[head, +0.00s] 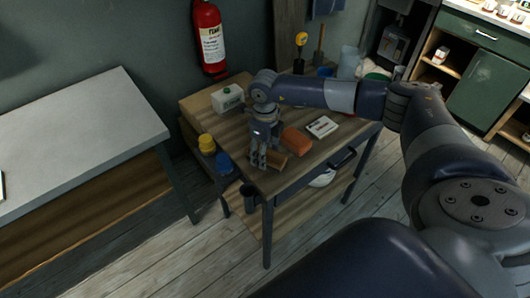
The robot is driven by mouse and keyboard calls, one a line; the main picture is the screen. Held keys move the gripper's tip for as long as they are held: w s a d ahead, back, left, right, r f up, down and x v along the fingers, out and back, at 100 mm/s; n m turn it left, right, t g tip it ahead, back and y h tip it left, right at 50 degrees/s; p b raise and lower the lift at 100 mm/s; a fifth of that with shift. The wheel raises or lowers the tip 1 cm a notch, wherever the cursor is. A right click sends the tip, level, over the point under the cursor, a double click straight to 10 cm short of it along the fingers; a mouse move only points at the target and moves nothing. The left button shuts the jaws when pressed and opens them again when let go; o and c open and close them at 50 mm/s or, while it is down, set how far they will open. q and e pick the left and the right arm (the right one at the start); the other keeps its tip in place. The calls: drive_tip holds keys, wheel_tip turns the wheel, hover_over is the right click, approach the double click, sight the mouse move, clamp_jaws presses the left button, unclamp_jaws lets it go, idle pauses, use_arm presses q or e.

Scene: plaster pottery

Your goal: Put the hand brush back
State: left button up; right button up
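My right arm comes in from the right and reaches across the wooden worktable (230,125). My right gripper (259,162) points down near the table's front left corner. A tan-brown wooden piece (277,160), possibly the hand brush, lies on the tabletop right beside the fingers. It is partly hidden by the fingers, and I cannot tell whether they are closed on it. My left gripper is not in view.
An orange-brown block (296,140) and a white flat box (322,127) lie on the table. A white-green box (227,98) stands at the back left. Yellow (206,143) and blue (223,163) containers sit beside the table's left edge. A grey bench (70,140) stands left.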

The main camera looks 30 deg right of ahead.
wheel_tip(320, 180, up, 12)
drive_tip(key=b, duration=0.2)
drive_tip(key=shift+f+b, duration=0.25)
drive_tip(key=shift+b, duration=0.15)
drive_tip(key=shift+a+f, duration=0.1)
